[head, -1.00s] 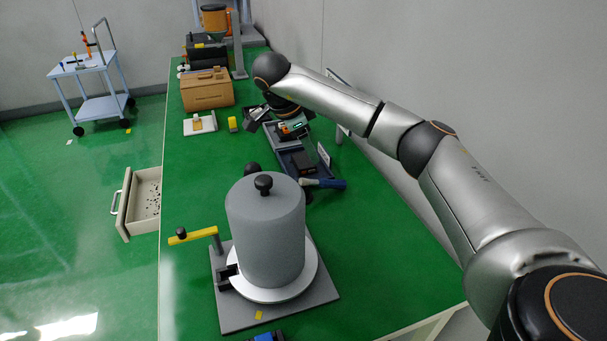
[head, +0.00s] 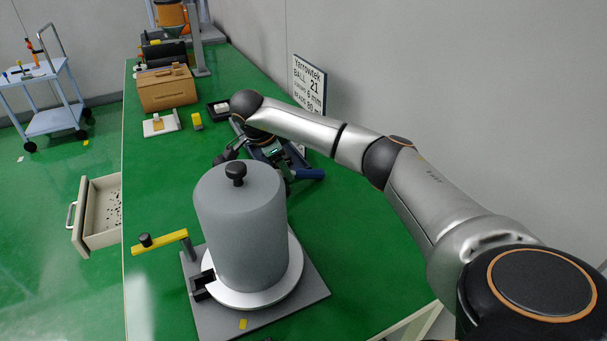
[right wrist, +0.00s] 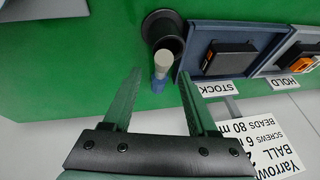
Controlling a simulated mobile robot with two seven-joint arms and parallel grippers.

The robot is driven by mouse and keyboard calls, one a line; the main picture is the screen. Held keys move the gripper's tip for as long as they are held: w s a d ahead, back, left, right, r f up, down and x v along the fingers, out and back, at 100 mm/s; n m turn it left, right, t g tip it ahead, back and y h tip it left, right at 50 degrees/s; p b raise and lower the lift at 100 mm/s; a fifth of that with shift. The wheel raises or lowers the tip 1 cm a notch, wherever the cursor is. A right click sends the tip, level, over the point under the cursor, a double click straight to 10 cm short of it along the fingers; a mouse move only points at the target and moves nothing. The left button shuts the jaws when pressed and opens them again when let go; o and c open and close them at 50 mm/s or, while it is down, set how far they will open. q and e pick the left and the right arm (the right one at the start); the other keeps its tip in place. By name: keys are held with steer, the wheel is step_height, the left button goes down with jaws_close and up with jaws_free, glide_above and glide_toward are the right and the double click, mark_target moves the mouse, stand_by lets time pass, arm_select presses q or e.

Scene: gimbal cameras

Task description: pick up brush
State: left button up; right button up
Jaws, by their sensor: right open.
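My right gripper (right wrist: 159,88) is open and empty, with one finger on each side of the brush's line. In the head view the right gripper is partly hidden by its own arm and the cylinder. My left gripper is not in view.
The grey cylinder (head: 240,220) with a black knob stands close by on a round plate. A blue-grey tray (right wrist: 190,48) labelled STOCK lies beside the brush, with a black cup-like thing (right wrist: 163,27). A printed sign (head: 309,85) stands by the wall. Bench right of the cylinder is clear.

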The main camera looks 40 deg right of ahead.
mark_target(300, 173)
steer(key=x, duration=0.4)
steer(key=shift+w+d, duration=0.1)
steer(key=shift+w, duration=0.05)
steer(key=shift+c, duration=0.3)
jaws_close()
